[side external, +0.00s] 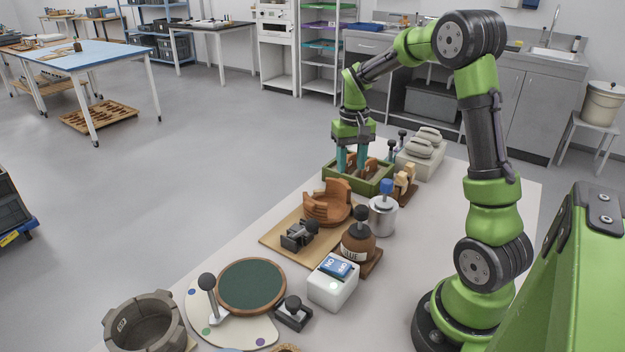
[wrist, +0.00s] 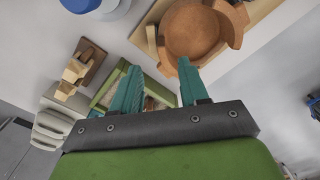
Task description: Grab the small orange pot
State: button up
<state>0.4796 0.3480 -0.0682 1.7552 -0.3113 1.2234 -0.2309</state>
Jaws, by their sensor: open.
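The orange pot (side external: 328,203), broken with a jagged, notched rim, stands on a wooden board (side external: 272,240) in the middle of the table. In the wrist view the pot (wrist: 198,34) is at the top, beyond the fingertips. My gripper (side external: 351,173) has teal fingers, spread apart, and is over the green tray (side external: 377,187) behind the pot. In the wrist view my gripper (wrist: 158,68) is open, with no object visible between its fingers. Orange-brown sherds are partly hidden by the fingers in the tray.
A silver canister with a blue knob (side external: 382,216) and a brown glue bottle (side external: 358,245) stand right of the pot. A black clamp (side external: 299,235) is on the board in front. Grey rounded blocks (side external: 424,145) lie behind the tray. A green turntable (side external: 251,285) is nearer the camera.

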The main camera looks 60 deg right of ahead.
aim_at(347, 186)
jog(key=f, duration=0.8)
jog(key=shift+w+f, duration=0.2)
jog(key=shift+w, duration=0.1)
grip_shut()
jog(key=shift+r, duration=0.1)
